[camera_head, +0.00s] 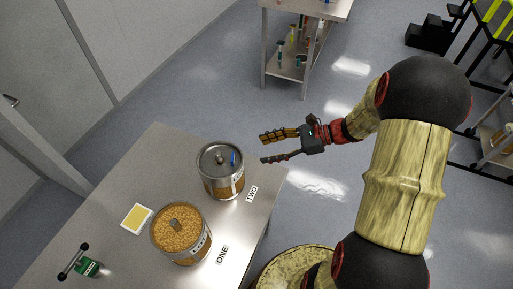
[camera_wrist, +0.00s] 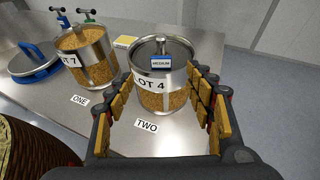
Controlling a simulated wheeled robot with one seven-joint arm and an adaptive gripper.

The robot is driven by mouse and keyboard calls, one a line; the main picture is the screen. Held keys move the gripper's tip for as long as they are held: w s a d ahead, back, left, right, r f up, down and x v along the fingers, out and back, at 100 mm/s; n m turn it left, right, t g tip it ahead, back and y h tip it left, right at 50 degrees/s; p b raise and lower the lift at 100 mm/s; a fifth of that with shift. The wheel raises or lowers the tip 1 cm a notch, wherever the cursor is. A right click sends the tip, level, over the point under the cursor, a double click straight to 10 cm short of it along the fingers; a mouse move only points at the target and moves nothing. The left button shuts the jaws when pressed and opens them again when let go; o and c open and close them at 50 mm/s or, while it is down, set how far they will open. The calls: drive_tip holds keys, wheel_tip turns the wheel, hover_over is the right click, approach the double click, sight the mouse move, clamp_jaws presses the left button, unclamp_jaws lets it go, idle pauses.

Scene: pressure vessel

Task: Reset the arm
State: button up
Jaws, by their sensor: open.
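My gripper (camera_head: 281,146) is open and empty in the head view. It hangs in the air just past the table's right edge, to the upper right of vessel two. In the wrist view my gripper's fingers (camera_wrist: 168,108) spread on either side of a steel-banded vessel marked LOT 4 (camera_wrist: 162,72), which stands beyond them and is not held. That vessel has a lid with a grey knob and a blue MEDIUM tag; in the head view it stands by the TWO label (camera_head: 221,184).
An open vessel of yellow grains (camera_head: 193,246), marked LOT 7 in the wrist view (camera_wrist: 88,68), stands by the ONE label on the steel table (camera_head: 112,190). A shelf table (camera_head: 300,20) stands behind.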

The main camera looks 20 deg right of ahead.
drive_tip(key=shift+s+d+r, duration=0.1)
drive_tip(key=shift+d, duration=0.1)
drive_tip(key=s+f+n+g+h, duration=0.2)
drive_tip(key=s+f+n, duration=0.1)
drive_tip(key=s+f, duration=0.2)
drive_tip(key=s+d+r+n+g+h, duration=0.1)
drive_tip(key=s+r+n+g+h, duration=0.25)
drive_tip(key=s+n+h, duration=0.4)
drive_tip(key=s+a+r+n+t+h, duration=0.1)
drive_tip(key=s+a+r+n+t, duration=0.1)
drive_tip(key=r+n, duration=0.4)
drive_tip(key=s+a+r+n+t+h, duration=0.2)
drive_tip(key=a+r+n+t, duration=0.2)
drive_tip(key=r, duration=0.7)
drive_tip(key=shift+a+r+n, duration=0.2)
drive_tip(key=shift+n, duration=0.75)
